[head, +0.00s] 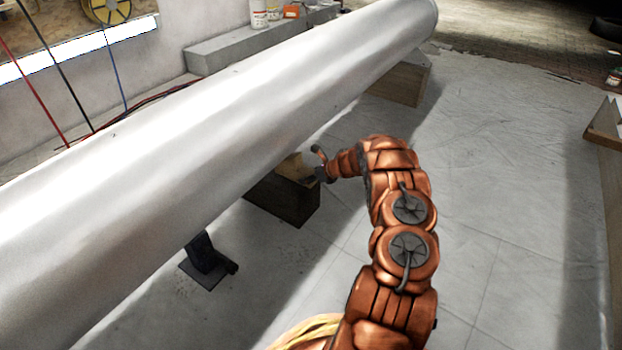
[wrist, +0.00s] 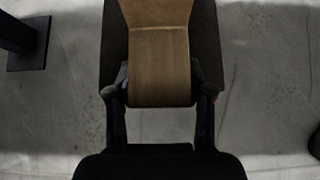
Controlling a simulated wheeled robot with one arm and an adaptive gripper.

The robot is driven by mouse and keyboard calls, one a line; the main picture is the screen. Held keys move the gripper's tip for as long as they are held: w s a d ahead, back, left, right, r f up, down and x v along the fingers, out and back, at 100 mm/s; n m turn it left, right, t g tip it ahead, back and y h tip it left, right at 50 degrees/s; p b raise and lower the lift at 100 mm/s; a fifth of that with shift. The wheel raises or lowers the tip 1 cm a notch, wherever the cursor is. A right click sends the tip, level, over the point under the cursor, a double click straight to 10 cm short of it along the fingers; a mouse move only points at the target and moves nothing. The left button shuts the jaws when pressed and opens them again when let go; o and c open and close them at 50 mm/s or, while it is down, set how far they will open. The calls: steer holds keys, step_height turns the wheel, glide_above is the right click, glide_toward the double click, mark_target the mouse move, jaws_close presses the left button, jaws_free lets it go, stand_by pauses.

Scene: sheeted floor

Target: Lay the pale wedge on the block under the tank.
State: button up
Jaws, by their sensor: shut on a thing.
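The tank (head: 200,125) is a long silver cylinder running diagonally across the head view. A dark block (head: 284,203) stands on the floor under its near side, and its dark edge shows in the wrist view (wrist: 115,50). My gripper (head: 318,172) reaches in from the right at the block's top. It is shut on the pale wedge (wrist: 160,65), with one finger on each side in the wrist view. The wedge (head: 295,166) shows over the block's top, partly hidden by the tank and my gripper. I cannot tell whether it touches the block.
A black stand (head: 207,262) is on the floor to the left. A wooden block (head: 402,82) stands under the tank's far end. A wooden piece (head: 604,125) is at the right edge. Thin cables hang at left. The sheeted floor right of my arm is clear.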

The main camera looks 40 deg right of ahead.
steer(key=o, duration=1.3)
steer(key=shift+r, duration=0.1)
